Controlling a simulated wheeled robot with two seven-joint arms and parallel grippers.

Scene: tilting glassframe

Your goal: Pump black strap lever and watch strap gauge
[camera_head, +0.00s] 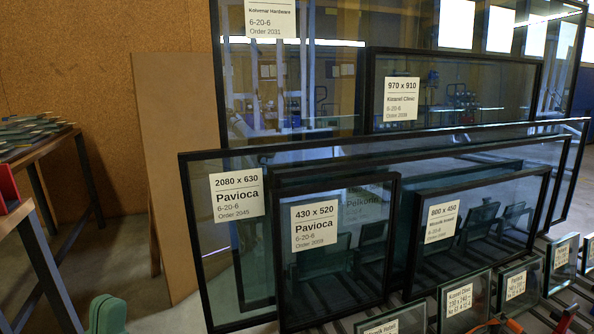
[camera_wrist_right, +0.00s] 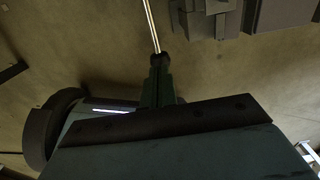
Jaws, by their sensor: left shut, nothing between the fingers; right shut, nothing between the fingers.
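My left gripper (camera_head: 107,314) is at the bottom left edge of the head view, green, with its two rounded fingers shut together and empty. It is apart from the glass panes, in front and to the left of them. My right gripper (camera_wrist_right: 156,72) shows in the right wrist view with its dark fingers shut; a thin pale rod (camera_wrist_right: 152,25) appears beyond the tips. I cannot tell whether the bar is the black strap lever. I cannot make out a strap gauge.
Labelled black-framed glass panes, such as the Pavioca pane (camera_head: 340,265), lean in layers across the middle and right. Smaller labelled panes (camera_head: 462,300) stand low in front. A brown board (camera_head: 175,150) leans behind. A table (camera_head: 40,145) stands at the left, with floor between.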

